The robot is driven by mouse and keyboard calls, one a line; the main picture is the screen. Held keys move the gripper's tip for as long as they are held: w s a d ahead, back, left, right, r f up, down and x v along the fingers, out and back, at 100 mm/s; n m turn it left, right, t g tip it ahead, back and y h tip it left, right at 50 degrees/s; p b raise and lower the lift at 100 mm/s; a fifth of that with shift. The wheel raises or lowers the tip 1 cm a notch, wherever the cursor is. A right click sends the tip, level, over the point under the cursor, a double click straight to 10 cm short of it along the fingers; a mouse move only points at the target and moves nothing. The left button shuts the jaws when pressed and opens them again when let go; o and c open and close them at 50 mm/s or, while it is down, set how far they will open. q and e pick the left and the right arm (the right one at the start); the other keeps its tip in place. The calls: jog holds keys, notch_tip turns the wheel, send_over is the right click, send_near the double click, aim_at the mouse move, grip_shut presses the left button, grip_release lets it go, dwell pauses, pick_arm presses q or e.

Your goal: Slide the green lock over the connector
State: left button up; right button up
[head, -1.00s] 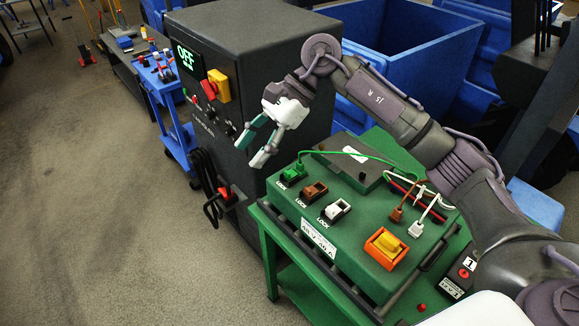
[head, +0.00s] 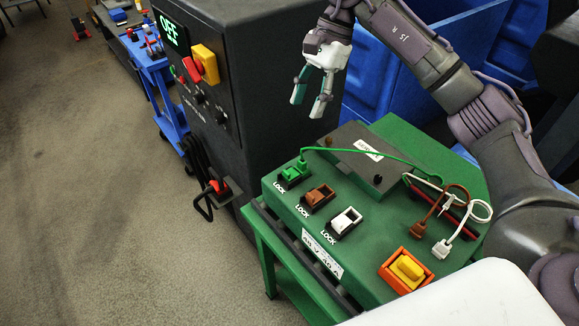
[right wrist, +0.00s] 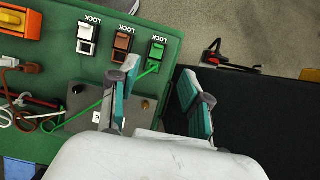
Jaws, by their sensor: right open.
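The green connector (head: 302,161) is in the left socket of the green panel, with a green cable running off to the right. The green lock (head: 289,176) is the green part at that socket, beside the word LOCK. It also shows in the right wrist view (right wrist: 157,50). Whether the lock covers the connector is too small to tell. My right gripper (head: 308,105) is open and empty, fingers pointing down, above and behind the socket in the head view. In the right wrist view its fingers (right wrist: 158,82) are spread apart, clear of the lock. My left gripper is not in view.
Brown (head: 317,198) and white (head: 344,222) lock sockets sit beside the green one. Loose brown (head: 418,229) and white (head: 442,248) connectors lie on the panel, near an orange-yellow switch (head: 407,269). A dark cabinet (head: 255,75) reading OFF stands behind left.

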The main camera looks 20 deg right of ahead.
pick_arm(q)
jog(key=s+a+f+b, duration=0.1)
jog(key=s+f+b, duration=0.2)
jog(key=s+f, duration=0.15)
pick_arm(e)
notch_tip(320, 180, down, 4)
jog(key=p, duration=0.4)
send_near(287, 172)
jog(key=x, duration=0.7)
jog(key=shift+a+f, duration=0.25)
jog(key=shift+f, duration=0.4)
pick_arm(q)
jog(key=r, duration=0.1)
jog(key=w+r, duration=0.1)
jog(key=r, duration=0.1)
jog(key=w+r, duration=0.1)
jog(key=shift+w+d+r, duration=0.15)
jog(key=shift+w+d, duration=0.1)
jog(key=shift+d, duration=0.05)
